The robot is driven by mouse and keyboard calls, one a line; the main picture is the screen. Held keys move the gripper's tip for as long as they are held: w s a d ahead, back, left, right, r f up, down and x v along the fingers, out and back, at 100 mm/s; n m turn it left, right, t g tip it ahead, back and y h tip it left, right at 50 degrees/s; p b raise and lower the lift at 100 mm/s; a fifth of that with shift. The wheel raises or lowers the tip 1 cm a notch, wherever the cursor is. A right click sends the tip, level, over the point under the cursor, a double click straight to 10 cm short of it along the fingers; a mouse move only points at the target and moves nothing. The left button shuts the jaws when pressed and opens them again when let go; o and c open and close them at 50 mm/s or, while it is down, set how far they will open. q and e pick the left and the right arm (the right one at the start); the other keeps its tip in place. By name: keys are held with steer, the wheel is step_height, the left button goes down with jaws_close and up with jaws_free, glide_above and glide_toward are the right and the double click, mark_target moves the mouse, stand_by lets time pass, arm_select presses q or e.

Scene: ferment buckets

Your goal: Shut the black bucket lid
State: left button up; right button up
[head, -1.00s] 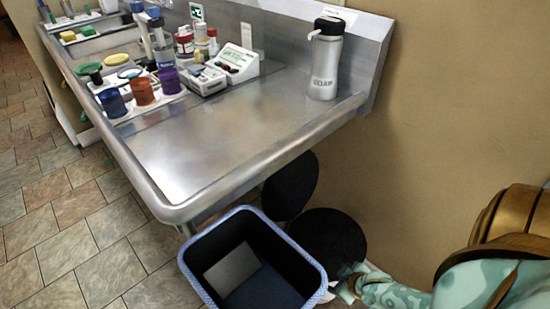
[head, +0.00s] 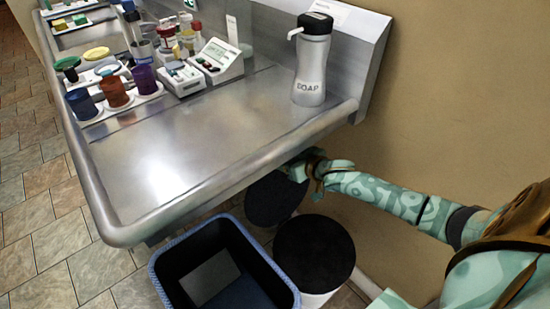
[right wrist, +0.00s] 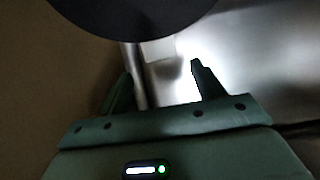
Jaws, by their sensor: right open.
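Two black discs show under the counter's edge in the head view. The far black disc (head: 275,200) looks like a lid; its exact tilt is hard to tell. The near black disc (head: 313,252) tops a white bucket (head: 318,299); I cannot tell whether it is a lid or the dark opening. My right gripper (head: 303,167) is just beyond the far disc's upper right edge, below the counter; contact is unclear. In the right wrist view my right gripper (right wrist: 162,82) is open and empty, with a dark disc (right wrist: 130,12) just ahead of its fingers. My left gripper is out of view.
A metal counter (head: 180,165) overhangs close to my right gripper. It carries a soap bottle (head: 312,60), a white meter (head: 220,60) and several coloured cups. A blue-rimmed bin (head: 225,270) stands left of the white bucket. The wall (head: 450,100) is to the right.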

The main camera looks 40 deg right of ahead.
steer(key=b+x, duration=0.2)
steer(key=x, duration=0.3)
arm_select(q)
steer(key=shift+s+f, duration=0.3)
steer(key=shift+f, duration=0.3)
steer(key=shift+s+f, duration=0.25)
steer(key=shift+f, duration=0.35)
